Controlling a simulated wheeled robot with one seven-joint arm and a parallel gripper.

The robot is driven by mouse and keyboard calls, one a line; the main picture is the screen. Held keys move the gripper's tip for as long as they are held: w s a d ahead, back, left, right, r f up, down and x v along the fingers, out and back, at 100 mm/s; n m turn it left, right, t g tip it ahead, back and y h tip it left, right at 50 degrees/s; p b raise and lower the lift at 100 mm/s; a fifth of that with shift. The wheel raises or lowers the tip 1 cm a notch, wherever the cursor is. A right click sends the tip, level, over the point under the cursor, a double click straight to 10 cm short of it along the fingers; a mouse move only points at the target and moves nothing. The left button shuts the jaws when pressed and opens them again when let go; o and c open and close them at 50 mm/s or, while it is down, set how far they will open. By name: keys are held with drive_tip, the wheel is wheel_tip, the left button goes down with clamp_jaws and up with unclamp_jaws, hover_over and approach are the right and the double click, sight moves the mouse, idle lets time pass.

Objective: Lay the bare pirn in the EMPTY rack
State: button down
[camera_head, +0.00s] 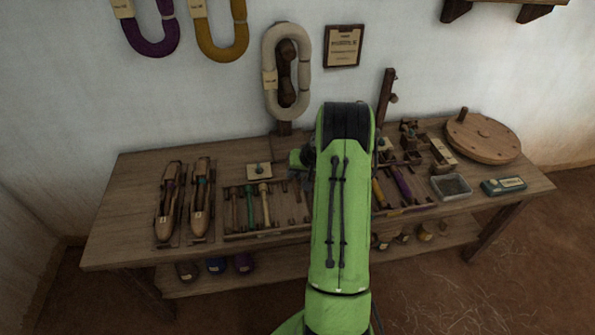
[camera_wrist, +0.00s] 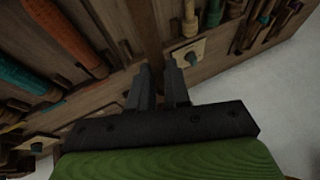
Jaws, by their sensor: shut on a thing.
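My gripper (camera_wrist: 160,82) shows in the wrist view, its two dark fingers close together. A plain brown wooden piece (camera_wrist: 147,30) runs up from between the fingertips; it looks like the bare pirn, though I cannot clearly tell it from the wood behind. In the head view my green arm hides the gripper and what it holds. A rack (camera_head: 270,232) left of the arm holds a green pirn (camera_head: 250,206), a yellowish pirn (camera_head: 265,204) and bare-looking dark pieces. A second rack (camera_head: 404,211), right of the arm, holds yellow and purple pirns. I cannot read which rack is labelled empty.
Two wooden shuttles (camera_head: 168,207) lie at the table's left. A round wooden wheel (camera_head: 483,137), a metal tray (camera_head: 451,187) and a teal box (camera_head: 503,187) stand at the right. A knobbed plate (camera_head: 259,171) sits behind the left rack. The table's far left is clear.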

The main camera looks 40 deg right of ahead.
wheel_tip(320, 180, down, 9)
drive_tip(key=b, duration=0.6)
drive_tip(key=shift+d+r, duration=0.15)
drive_tip(key=c, duration=0.7)
unclamp_jaws()
drive_tip(key=shift+s, duration=0.1)
drive_tip(key=shift+r, duration=0.1)
wheel_tip(320, 180, up, 8)
drive_tip(key=p, duration=0.5)
